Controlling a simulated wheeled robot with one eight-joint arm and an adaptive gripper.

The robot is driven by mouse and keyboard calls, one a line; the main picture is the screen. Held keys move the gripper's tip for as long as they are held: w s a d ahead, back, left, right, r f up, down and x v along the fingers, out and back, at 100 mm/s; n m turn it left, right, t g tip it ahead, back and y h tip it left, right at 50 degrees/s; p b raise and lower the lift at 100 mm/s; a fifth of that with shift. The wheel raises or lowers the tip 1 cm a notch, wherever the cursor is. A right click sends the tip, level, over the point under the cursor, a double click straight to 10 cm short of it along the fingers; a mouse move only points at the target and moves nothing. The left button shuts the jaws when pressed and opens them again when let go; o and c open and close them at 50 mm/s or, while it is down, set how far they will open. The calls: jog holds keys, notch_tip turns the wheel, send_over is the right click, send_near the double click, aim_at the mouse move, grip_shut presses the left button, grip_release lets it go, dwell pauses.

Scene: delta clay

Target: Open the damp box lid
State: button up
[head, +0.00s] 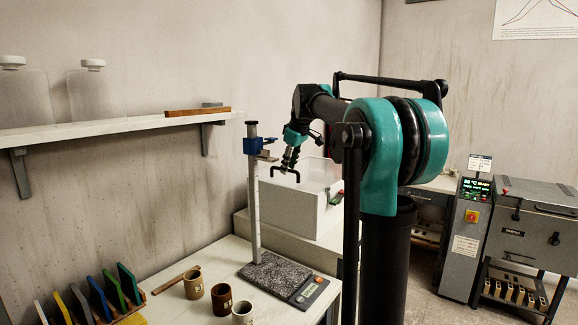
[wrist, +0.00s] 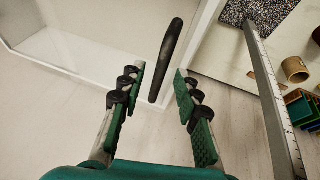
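The damp box (head: 288,207) is a pale box with a clear-looking lid (head: 318,172), standing on the bench in the middle of the head view. The lid looks closed. A dark bar handle (head: 285,171) shows at its near left side. My gripper (head: 289,158) is just above the handle. In the wrist view my gripper (wrist: 160,88) is open, with a finger on each side of the dark handle (wrist: 166,58). Gaps show on both sides of the handle. The box (wrist: 75,50) fills the upper left there. My arm hides the box's right part in the head view.
A height gauge with an upright ruler (head: 254,195) stands close left of the box on a granite slab (head: 268,272); its ruler (wrist: 268,95) passes close right of my gripper in the wrist view. Several clay cups (head: 221,298) stand at front left. A shelf (head: 120,125) hangs above.

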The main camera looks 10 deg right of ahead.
grip_shut()
jog(key=shift+w, duration=0.1)
dwell(0.4)
send_over(316, 169)
dwell(0.5)
grip_release()
jog(key=shift+r, duration=0.1)
jog(key=v, duration=1.1)
jog(key=shift+s+r, duration=0.25)
jog(key=shift+r, duration=0.1)
